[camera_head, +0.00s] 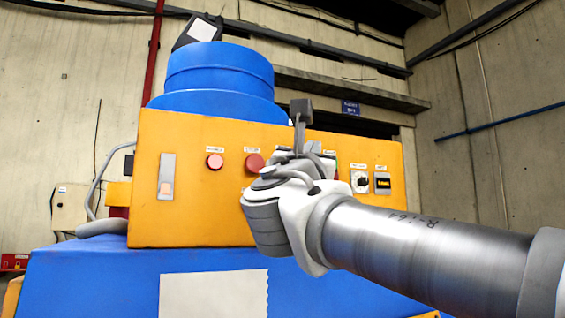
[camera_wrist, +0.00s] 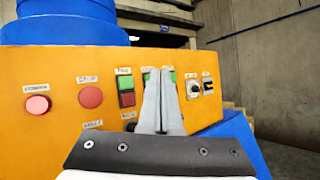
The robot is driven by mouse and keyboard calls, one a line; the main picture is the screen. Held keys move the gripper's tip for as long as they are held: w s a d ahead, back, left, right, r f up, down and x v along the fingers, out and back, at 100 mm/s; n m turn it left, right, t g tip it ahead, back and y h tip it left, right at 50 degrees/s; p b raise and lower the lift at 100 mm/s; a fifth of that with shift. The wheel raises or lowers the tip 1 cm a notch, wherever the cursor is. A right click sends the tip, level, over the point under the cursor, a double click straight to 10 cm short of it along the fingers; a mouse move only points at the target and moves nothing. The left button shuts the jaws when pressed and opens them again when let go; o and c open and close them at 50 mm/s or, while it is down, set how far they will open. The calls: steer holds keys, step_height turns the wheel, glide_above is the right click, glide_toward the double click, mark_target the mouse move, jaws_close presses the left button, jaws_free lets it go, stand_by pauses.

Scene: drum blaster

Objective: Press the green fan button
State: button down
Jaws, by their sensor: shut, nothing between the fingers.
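My gripper (camera_wrist: 158,80) is shut and empty in front of the orange control panel (camera_wrist: 60,65). In the wrist view, a green-over-red button pair (camera_wrist: 125,90) shows just left of my fingers, under a small label too blurred to read surely. A second green button (camera_wrist: 172,77) shows at the right edge of my fingers, mostly hidden behind them. I cannot tell whether the fingertips touch the panel. In the head view my wrist and hand cover these green buttons on the panel (camera_head: 190,125).
A red round light (camera_wrist: 37,104) and a red stop button (camera_wrist: 91,97) sit further left. A dark knob (camera_wrist: 194,88) and a small yellow-black display (camera_wrist: 207,86) sit right. A blue drum (camera_head: 220,70) rises behind the panel, above a blue base (camera_head: 90,285).

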steer(key=w+a+p, duration=0.2)
steer(key=w+a, duration=0.1)
steer(key=w, duration=0.5)
steer(key=shift+a+p, duration=0.2)
steer(key=shift+p, duration=0.2)
steer(key=shift+w, duration=0.1)
stand_by(1.6)
steer(key=shift+w+a, duration=0.2)
steer(key=shift+w, duration=0.2)
steer(key=shift+w+a, duration=0.15)
steer(key=shift+w, duration=0.25)
stand_by(0.7)
steer(key=shift+s, duration=0.1)
steer(key=shift+s+d+b, duration=0.35)
steer(key=shift+s+b, duration=0.1)
steer(key=shift+s, duration=0.25)
steer(key=shift+s, duration=0.1)
